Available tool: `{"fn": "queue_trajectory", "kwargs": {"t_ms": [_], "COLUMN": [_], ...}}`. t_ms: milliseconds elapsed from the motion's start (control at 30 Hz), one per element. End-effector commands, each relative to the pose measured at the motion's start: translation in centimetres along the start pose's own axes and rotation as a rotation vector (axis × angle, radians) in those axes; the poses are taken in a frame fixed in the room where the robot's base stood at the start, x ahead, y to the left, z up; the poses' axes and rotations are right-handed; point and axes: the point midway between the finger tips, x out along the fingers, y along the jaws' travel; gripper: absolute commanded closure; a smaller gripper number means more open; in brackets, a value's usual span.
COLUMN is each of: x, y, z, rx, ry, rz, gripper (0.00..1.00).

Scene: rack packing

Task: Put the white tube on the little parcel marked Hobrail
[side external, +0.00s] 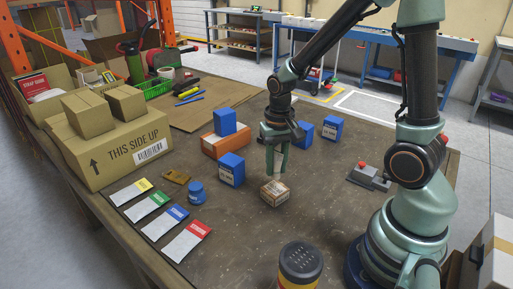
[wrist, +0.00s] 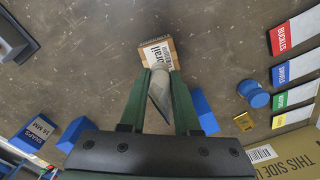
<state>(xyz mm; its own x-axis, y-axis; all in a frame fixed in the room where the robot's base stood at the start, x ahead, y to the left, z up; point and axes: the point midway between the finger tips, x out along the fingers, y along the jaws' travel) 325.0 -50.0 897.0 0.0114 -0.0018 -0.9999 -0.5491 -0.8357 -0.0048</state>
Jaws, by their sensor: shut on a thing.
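My gripper (side external: 276,170) is shut on the white tube (wrist: 158,88), which shows between the two green fingers in the wrist view. In the side view only a little of the tube shows below the fingertips, roughly upright. The little parcel (side external: 275,192) is a small brown box lying on the table directly under my gripper. In the wrist view the parcel (wrist: 156,50) shows a white label, partly covered by the tube and fingers; the letters "brail" can be made out. I cannot tell whether the tube's lower end touches the parcel's top.
A blue box (side external: 231,169) stands left of my gripper, with an orange box (side external: 213,147) behind it. Other blue boxes (side external: 304,134) stand behind to the right.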

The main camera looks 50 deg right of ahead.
Motion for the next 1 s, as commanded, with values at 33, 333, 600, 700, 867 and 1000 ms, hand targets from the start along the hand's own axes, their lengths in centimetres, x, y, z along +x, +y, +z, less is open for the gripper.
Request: {"fn": "queue_trajectory", "kwargs": {"t_ms": [33,333,600,700,867,1000], "x": [0.7,3.5,3.6,3.8,3.8,3.8], "y": [0.1,0.1,0.0,0.0,0.0,0.0], "z": [0.1,0.1,0.1,0.1,0.1,0.1], "rx": [0.000,0.000,0.000,0.000,0.000,0.000], "ry": [-0.005,-0.002,-0.001,-0.002,-0.001,-0.001], "rz": [0.002,0.001,0.001,0.001,0.000,0.000], "gripper": [1.00,1.00,1.00,1.00,0.39,0.39]}}
